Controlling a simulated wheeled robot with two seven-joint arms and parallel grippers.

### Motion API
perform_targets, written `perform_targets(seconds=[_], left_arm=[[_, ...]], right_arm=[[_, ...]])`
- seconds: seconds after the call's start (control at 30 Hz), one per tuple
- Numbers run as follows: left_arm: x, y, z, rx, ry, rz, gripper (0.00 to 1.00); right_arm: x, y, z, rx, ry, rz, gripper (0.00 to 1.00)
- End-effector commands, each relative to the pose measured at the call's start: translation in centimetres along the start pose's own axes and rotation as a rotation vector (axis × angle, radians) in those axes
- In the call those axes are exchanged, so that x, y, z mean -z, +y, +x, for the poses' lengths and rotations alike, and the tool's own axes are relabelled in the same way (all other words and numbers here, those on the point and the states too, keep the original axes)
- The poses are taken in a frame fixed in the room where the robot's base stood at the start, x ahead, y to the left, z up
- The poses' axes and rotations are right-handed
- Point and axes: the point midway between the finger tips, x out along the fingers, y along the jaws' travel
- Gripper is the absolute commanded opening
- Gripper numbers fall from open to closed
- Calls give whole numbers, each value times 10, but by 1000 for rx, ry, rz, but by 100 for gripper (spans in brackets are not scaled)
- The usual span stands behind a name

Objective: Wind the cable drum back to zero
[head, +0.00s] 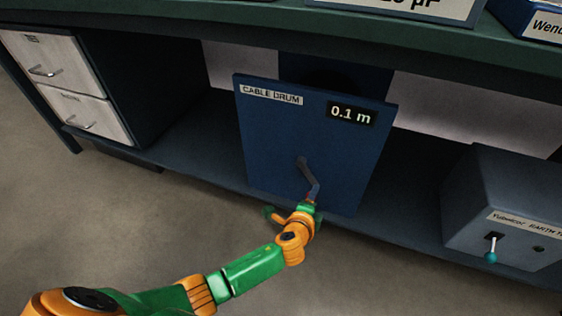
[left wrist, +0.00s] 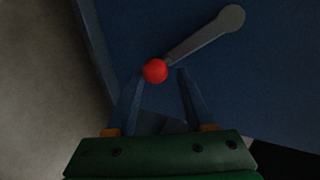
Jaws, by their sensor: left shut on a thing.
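The cable drum (head: 270,140) is a dark blue panel labelled "CABLE DRUM", with a black display (head: 351,114) that reads 0.1 m. A grey crank (head: 307,173) on its front points down and slightly right from its pivot. The crank also shows in the left wrist view (left wrist: 205,38), with a red knob (left wrist: 155,70) at its end. My left gripper (head: 312,198) is shut on the knob at the lower part of the panel. In the left wrist view its fingertips (left wrist: 161,73) are at the knob, which partly covers one of them. My right gripper is not in view.
A white drawer unit (head: 55,70) stands at the left under the green bench top (head: 240,22). A grey box (head: 500,185) with a teal-tipped lever (head: 491,256) stands on the lower shelf at the right. The floor in front is clear.

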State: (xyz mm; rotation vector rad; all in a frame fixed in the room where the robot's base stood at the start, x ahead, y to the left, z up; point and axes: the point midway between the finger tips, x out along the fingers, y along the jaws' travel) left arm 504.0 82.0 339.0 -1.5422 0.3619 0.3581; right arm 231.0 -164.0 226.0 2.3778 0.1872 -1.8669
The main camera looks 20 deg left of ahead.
Motion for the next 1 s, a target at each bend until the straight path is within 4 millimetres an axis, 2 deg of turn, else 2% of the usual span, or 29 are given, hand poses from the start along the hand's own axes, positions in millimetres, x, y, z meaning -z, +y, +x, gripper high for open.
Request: perform_targets(seconds=[0.03,0.4,0.47,0.6,1.0], left_arm=[[-2,-7,0,15,-4,3,21],[7,-18,-6,15,-5,3,26],[8,-17,-6,15,-5,3,24],[7,-16,-6,15,-6,3,8],[19,-23,-10,10,-4,1,9]], right_arm=[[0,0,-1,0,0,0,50],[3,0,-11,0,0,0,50],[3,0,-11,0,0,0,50],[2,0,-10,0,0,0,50],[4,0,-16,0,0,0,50]])
